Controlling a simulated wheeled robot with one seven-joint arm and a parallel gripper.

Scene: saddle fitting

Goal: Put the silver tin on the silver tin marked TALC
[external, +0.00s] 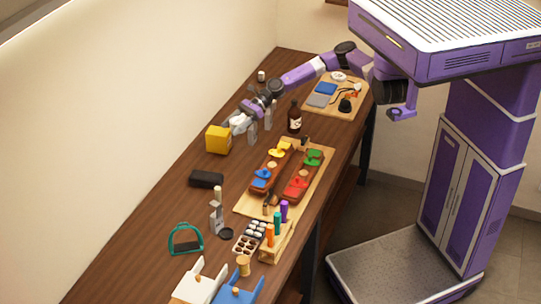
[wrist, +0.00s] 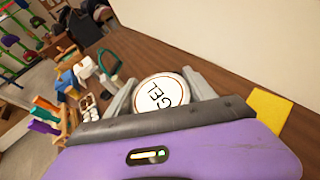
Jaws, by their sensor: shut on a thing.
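My gripper (wrist: 160,78) is shut on a round tin (wrist: 162,92), with one grey finger on each side of it. In the external view my gripper (external: 240,125) is over the far half of the table, just beside a yellow box. Upright grey pieces (external: 268,118) show close to it, too small to identify. I cannot make out a TALC marking in either view.
The yellow box (external: 218,139) stands very near my gripper. A brown bottle (external: 294,121) is to the right.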

